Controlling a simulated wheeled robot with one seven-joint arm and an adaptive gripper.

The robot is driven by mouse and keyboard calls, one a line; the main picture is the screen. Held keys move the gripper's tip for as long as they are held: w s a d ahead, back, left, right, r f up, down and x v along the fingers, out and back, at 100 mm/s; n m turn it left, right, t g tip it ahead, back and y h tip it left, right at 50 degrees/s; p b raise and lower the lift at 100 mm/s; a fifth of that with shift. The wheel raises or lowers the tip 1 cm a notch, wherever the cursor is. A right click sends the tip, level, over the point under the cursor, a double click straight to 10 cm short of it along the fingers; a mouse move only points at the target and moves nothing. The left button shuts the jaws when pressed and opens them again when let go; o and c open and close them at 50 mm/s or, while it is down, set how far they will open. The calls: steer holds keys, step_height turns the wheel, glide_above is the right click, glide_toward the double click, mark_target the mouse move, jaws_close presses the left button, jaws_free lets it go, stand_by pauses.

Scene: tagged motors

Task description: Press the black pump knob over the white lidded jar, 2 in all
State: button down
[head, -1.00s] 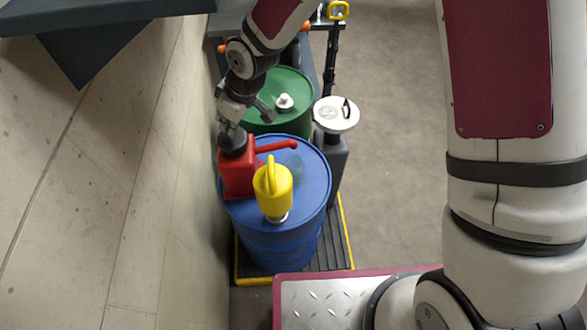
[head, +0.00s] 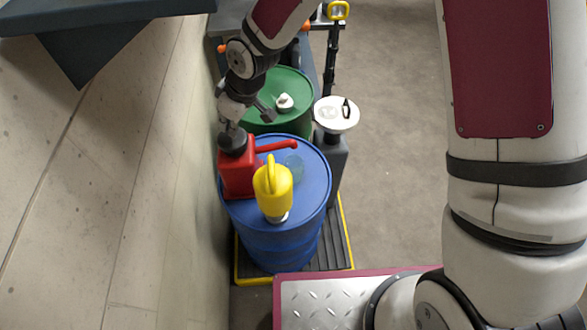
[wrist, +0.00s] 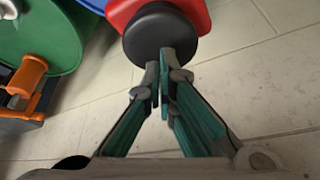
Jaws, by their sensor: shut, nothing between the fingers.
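A black round knob (head: 232,141) sits on top of a red container (head: 238,178) with a red spout, which stands on a blue drum (head: 310,205). In the wrist view the knob (wrist: 160,34) is a black disc with the red body (wrist: 203,12) behind it. My gripper (head: 231,124) is shut and empty, pointing down at the knob. In the wrist view its fingertips (wrist: 159,62) overlap the disc's near edge; I cannot tell whether they touch it. A white round lid with a black handle (head: 337,114) sits on a grey stand at the right; whether it is a jar is unclear.
A green drum (head: 291,90) stands behind. A concrete wall (head: 150,150) is close on the left. Open floor (head: 400,180) lies right.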

steer(key=shift+f+b, duration=1)
steer(key=shift+f, duration=0.95)
steer(key=shift+r, duration=0.1)
steer(key=shift+r+p, duration=0.95)
steer(key=shift+r, duration=0.85)
steer(key=shift+f, duration=0.1)
steer(key=shift+f+b, duration=1)
steer(key=shift+f, duration=0.75)
steer(key=shift+r+p, duration=0.9)
steer(key=shift+r, duration=1)
